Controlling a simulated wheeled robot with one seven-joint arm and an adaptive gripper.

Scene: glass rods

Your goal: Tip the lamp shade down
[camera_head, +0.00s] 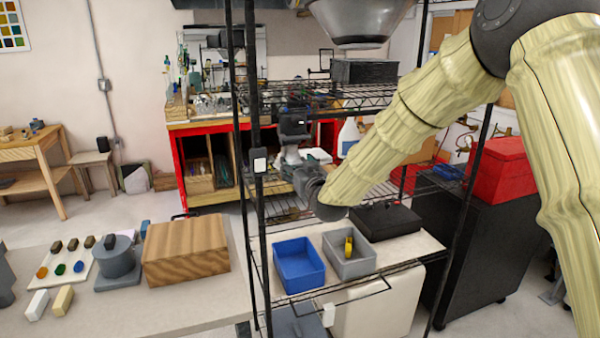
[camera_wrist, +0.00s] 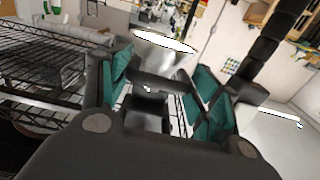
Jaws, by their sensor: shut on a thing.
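In the wrist view a silvery cone with a bright white oval opening, which looks like the lamp shade (camera_wrist: 165,42), shows beyond the fingertips. My gripper (camera_head: 293,122) is below and left of the shade in the head view, beside a black shelf post. In the wrist view my gripper (camera_wrist: 165,85) has teal-padded fingers closed on a dark bar-like piece (camera_wrist: 160,82). I cannot tell whether this piece belongs to the lamp.
The black wire rack (camera_head: 350,92) surrounds my forearm. A blue bin (camera_head: 298,262) and a grey bin (camera_head: 350,255) holding a yellow thing stand on its lower shelf. A red box (camera_head: 497,168) is at the right. A wooden block (camera_head: 186,250) sits on the left table.

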